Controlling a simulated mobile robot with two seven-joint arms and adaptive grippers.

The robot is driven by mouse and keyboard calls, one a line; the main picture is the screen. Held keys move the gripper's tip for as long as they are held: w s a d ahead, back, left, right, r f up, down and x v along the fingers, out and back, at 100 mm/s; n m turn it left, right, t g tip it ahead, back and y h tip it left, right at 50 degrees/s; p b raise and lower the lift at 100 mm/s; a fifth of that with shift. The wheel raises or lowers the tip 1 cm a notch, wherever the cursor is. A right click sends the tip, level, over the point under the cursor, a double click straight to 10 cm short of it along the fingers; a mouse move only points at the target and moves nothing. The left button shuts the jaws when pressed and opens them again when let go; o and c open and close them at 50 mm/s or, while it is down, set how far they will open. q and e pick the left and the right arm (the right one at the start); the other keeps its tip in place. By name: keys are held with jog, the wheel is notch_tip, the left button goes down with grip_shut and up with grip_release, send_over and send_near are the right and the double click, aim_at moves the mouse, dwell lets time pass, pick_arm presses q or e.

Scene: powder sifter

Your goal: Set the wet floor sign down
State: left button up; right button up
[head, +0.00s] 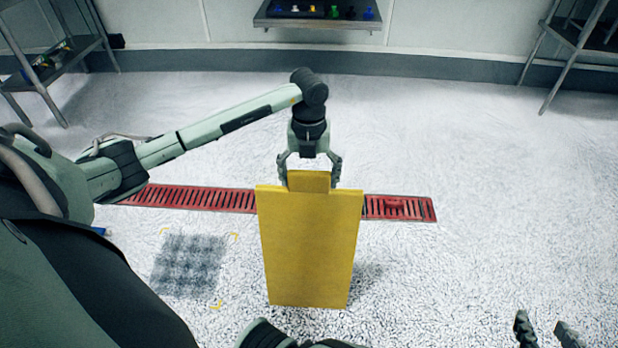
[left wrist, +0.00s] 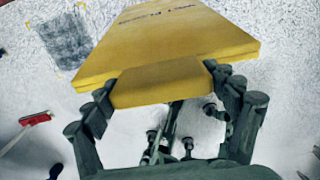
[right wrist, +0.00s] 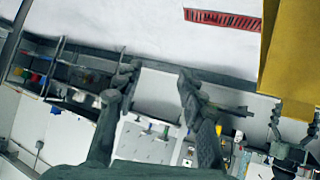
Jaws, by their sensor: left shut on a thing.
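The wet floor sign (head: 310,250) is a folded yellow board, held upright in front of me in the head view. My left gripper (head: 310,178) is shut on the narrow tab at its top, one finger on each side. The left wrist view shows the sign (left wrist: 175,40) with dark lettering on one face, its tab between the fingers (left wrist: 165,95). A shadow lies to its right; I cannot tell whether its lower edge touches the floor. My right gripper (head: 548,332) is open and empty at the lower right. The sign (right wrist: 295,60) also shows in the right wrist view.
A dark speckled floor patch (head: 188,266) with yellow corner marks lies left of the sign. A red drain grate (head: 200,198) runs across the floor behind the sign. A wall shelf (head: 318,20) holds small coloured items. Racks stand at both sides. The floor at right is clear.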

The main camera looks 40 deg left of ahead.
pick_arm(q)
jog(key=o, duration=1.7)
